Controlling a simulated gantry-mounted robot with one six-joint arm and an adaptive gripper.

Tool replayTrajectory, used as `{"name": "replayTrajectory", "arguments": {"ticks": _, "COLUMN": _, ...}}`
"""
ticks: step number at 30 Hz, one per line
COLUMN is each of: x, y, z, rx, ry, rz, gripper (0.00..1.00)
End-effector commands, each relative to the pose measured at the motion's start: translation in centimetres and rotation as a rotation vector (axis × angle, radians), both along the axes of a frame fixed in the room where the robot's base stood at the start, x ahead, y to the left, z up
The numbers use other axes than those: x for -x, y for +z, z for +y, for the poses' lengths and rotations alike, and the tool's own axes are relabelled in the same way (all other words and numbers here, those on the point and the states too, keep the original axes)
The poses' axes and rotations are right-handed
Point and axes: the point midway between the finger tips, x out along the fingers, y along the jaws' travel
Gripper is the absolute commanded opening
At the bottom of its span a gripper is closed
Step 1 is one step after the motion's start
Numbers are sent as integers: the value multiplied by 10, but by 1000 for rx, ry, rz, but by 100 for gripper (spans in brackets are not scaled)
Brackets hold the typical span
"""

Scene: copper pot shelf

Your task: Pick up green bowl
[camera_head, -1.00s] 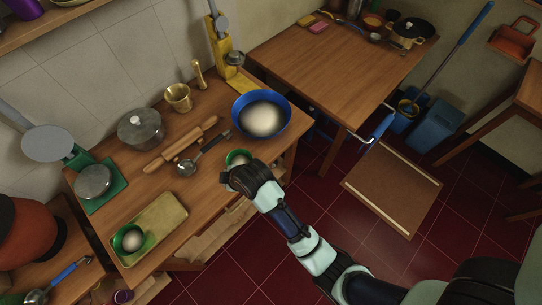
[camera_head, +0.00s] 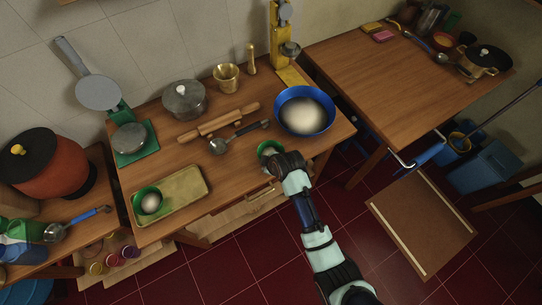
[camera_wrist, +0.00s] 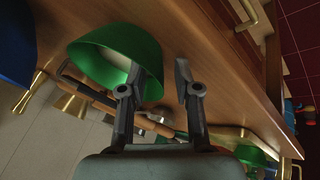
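A green bowl (camera_head: 266,148) stands near the front edge of the wooden counter, partly hidden by my gripper (camera_head: 275,166). In the wrist view the green bowl (camera_wrist: 105,45) is large and close. My gripper (camera_wrist: 158,68) is open there, its fingers spread apart. The left finger overlaps the bowl's mouth and the right finger is outside it, so the near rim appears between them. I cannot tell whether either finger touches it. A second green bowl (camera_head: 140,207) with a pale round thing in it stands in the tan tray.
The tan tray (camera_head: 190,187), ladle (camera_head: 218,146), rolling pin (camera_head: 205,127), grey lidded pot (camera_head: 184,99) and blue bowl (camera_head: 321,97) with pale contents surround the counter (camera_head: 225,180). A table (camera_head: 385,80) stands right.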

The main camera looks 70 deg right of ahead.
Motion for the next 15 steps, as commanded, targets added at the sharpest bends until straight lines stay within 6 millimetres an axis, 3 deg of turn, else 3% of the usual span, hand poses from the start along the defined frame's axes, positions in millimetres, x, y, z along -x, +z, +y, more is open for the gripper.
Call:
{"name": "replayTrajectory", "arguments": {"ticks": 5, "x": 0, "y": 1, "z": 0, "rx": 0, "ry": 0, "rz": 0, "gripper": 30}}
{"name": "replayTrajectory", "arguments": {"ticks": 10, "x": 0, "y": 1, "z": 0, "rx": 0, "ry": 0, "rz": 0, "gripper": 2}}
{"name": "replayTrajectory", "arguments": {"ticks": 15, "x": 0, "y": 1, "z": 0, "rx": 0, "ry": 0, "rz": 0, "gripper": 0}}
